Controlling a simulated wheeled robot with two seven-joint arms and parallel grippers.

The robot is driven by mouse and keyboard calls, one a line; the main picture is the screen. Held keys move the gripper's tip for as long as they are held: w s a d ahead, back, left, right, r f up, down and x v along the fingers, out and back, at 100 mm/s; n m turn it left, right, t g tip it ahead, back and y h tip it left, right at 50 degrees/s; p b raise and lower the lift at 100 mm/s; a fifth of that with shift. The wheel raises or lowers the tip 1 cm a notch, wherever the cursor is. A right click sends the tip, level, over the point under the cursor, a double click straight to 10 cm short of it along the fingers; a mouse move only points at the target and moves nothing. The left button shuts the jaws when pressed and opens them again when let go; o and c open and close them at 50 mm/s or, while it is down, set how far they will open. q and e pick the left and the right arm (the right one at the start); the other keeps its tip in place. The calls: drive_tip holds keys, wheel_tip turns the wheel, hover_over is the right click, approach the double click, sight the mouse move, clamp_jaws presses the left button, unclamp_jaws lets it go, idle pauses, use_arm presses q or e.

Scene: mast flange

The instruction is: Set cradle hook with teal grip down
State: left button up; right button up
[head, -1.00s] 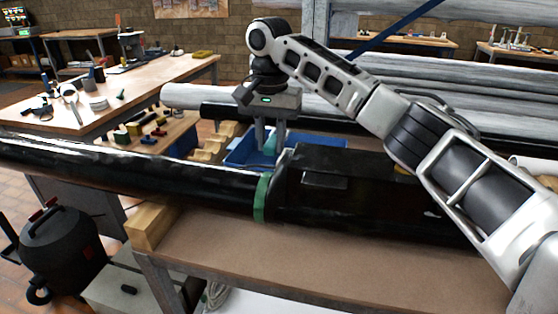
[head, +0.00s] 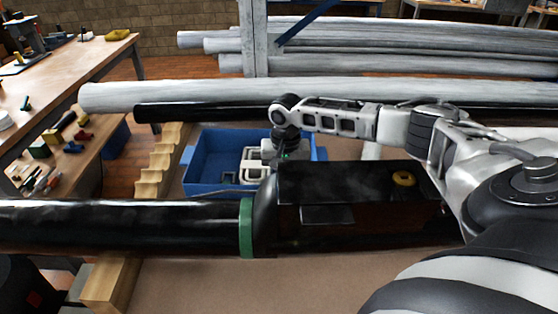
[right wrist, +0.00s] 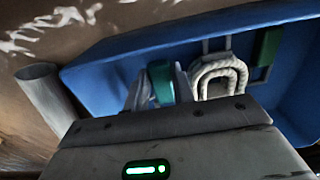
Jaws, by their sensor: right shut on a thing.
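My right gripper (head: 280,155) reaches over the blue bin (head: 205,165) in the head view, its fingertips hidden behind the black casing. In the right wrist view the right gripper (right wrist: 160,90) is shut on the teal grip of the cradle hook (right wrist: 160,80). The rest of the hook is hidden by the fingers and palm. The blue bin (right wrist: 110,60) lies around and beyond the fingers there. Whether the hook touches the bin floor I cannot tell. My left gripper is not in view.
A pale looped piece (right wrist: 220,75) and a green-gripped item (right wrist: 267,46) lie in the bin, right of the held hook. The black mast (head: 120,225) with its green band (head: 246,228) and a black casing (head: 350,185) stand in front. A pale pole (head: 180,95) runs behind.

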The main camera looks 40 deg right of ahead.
drive_tip(key=shift+w+f, duration=0.1)
drive_tip(key=shift+f, duration=2.05)
drive_tip(key=o, duration=0.7)
drive_tip(key=shift+f, duration=0.15)
wheel_tip(320, 180, up, 12)
drive_tip(key=shift+r, duration=0.2)
